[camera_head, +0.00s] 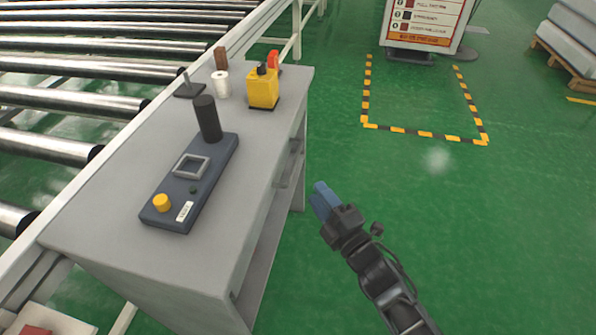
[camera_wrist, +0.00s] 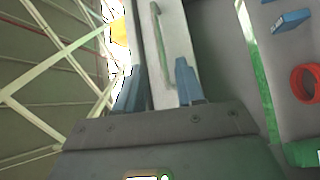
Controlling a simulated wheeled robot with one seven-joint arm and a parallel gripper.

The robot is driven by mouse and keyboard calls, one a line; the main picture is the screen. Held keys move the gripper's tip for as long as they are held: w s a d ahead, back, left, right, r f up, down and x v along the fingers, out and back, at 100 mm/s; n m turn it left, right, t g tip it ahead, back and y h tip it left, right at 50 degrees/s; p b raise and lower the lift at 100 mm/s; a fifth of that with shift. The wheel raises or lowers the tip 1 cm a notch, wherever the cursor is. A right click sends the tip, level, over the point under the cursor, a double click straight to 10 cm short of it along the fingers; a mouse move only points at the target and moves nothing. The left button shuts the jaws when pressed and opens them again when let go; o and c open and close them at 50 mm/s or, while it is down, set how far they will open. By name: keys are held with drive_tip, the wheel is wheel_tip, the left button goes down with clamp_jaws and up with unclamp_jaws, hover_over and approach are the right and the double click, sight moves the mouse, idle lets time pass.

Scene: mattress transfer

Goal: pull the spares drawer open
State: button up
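The spares drawer (camera_head: 291,160) is a grey front in the right side of the grey workbench, and it looks shut. In the wrist view its pale front (camera_wrist: 173,45) carries a long thin bar handle (camera_wrist: 157,40). My gripper (camera_head: 321,200) has blue fingers and is just right of the drawer front in the head view, apart from it. In the wrist view my gripper (camera_wrist: 160,88) is open, with its fingers apart and nothing between them. The handle lies ahead of the gap between the fingers. The drawer's inside is hidden.
The workbench top (camera_head: 110,215) holds a control box (camera_head: 190,185), a yellow device (camera_head: 263,90) and a white roll (camera_head: 221,84). A roller conveyor (camera_head: 80,68) runs behind it. The wrist view shows a red ring (camera_wrist: 305,82) and a blue item (camera_wrist: 290,20). Green floor (camera_head: 420,220) to the right is clear.

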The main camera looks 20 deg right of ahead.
drive_tip(key=w+a+r, duration=0.1)
drive_tip(key=w, duration=0.8)
drive_tip(key=shift+w+a+n, duration=0.3)
drive_tip(key=shift+w, duration=0.05)
drive_tip(key=shift+r, duration=0.1)
drive_tip(key=shift+c, duration=0.3)
clamp_jaws()
